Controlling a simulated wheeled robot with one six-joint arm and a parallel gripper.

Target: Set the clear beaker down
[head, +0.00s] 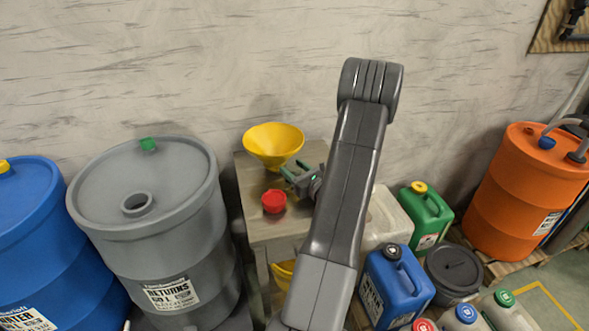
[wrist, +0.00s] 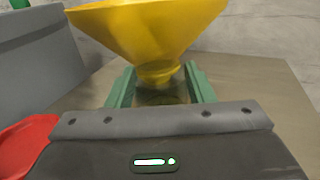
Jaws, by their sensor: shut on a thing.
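In the head view the beaker cannot be made out.
A red container (head: 274,201) is in front of my gripper on the wooden table (head: 262,229). A grey drum (head: 146,220) stands left; blue (head: 397,286) and green (head: 425,214) jugs stand right.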

